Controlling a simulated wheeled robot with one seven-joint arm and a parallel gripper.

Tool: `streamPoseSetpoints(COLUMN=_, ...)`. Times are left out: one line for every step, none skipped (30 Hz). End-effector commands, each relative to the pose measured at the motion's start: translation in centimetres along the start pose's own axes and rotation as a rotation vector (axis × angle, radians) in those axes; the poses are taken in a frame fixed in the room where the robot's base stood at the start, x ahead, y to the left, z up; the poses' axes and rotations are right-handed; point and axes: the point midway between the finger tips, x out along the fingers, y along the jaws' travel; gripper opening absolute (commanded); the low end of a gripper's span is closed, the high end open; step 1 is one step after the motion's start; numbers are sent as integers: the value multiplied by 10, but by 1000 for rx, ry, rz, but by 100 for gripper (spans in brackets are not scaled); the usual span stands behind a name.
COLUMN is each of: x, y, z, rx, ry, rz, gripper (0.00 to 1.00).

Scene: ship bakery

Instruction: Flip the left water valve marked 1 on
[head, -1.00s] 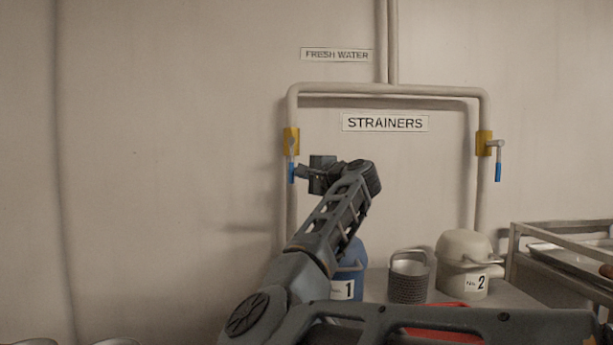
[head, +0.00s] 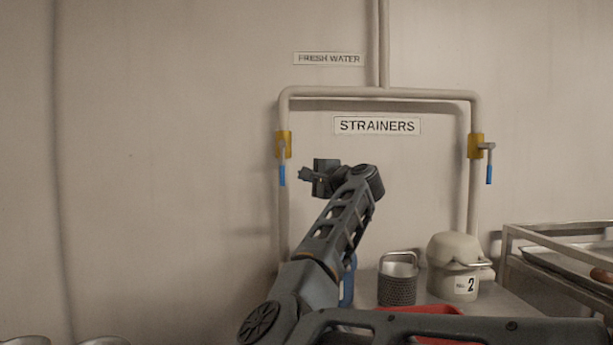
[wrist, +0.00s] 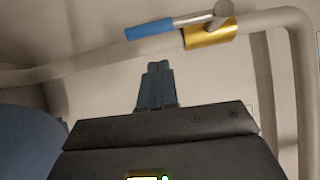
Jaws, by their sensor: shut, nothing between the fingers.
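The left water valve (head: 283,146) has a brass-yellow body on the left pipe. Its blue-tipped lever (head: 282,175) hangs straight down along the pipe. In the wrist view the valve body (wrist: 210,34) is at the upper right, and its blue lever (wrist: 149,30) lies along the pipe. My gripper (head: 302,175) is just right of the lever in the head view, pointing left. In the wrist view my gripper (wrist: 158,66) is shut and empty, with a visible gap below the blue lever. The blue strainer pot (head: 347,282) marked 1 earlier is mostly hidden behind my arm.
The right valve (head: 475,146) also has its blue lever down. A perforated basket (head: 397,281), a cream pot marked 2 (head: 454,265) and a red tray (head: 430,310) stand below. A metal rack (head: 510,250) is at the right. The wall left of the pipes is clear.

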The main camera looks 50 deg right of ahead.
Motion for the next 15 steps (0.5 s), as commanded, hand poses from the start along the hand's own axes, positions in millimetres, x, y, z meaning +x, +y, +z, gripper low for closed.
streamPoseSetpoints(x=-2, y=1, z=-1, rx=0, ry=0, rz=1, gripper=0)
streamPoseSetpoints(x=-7, y=1, z=-1, rx=0, ry=1, rz=0, gripper=0)
streamPoseSetpoints(x=-12, y=1, z=-1, rx=0, ry=2, rz=0, gripper=0)
streamPoseSetpoints(x=-16, y=1, z=-1, rx=-1, ry=3, rz=0, gripper=0)
streamPoseSetpoints(x=-19, y=1, z=-1, rx=-1, ry=1, rz=1, gripper=0)
streamPoseSetpoints(x=-25, y=1, z=-1, rx=-1, ry=2, rz=0, gripper=0)
streamPoseSetpoints(x=-29, y=1, z=-1, rx=0, ry=2, rz=0, gripper=0)
streamPoseSetpoints(x=-34, y=0, z=-1, rx=0, ry=2, rz=-1, gripper=0)
streamPoseSetpoints(x=-40, y=0, z=-2, rx=-1, ry=3, rz=-1, gripper=0)
streamPoseSetpoints(x=-45, y=0, z=-1, rx=-2, ry=3, rz=-1, gripper=0)
streamPoseSetpoints(x=-50, y=1, z=-1, rx=-2, ry=2, rz=0, gripper=0)
streamPoseSetpoints(x=-57, y=0, z=-1, rx=-1, ry=3, rz=0, gripper=0)
streamPoseSetpoints(x=-62, y=0, z=-2, rx=-2, ry=3, rz=0, gripper=0)
streamPoseSetpoints(x=-67, y=0, z=-2, rx=-2, ry=3, rz=0, gripper=0)
streamPoseSetpoints(x=-74, y=0, z=-1, rx=-2, ry=3, rz=0, gripper=0)
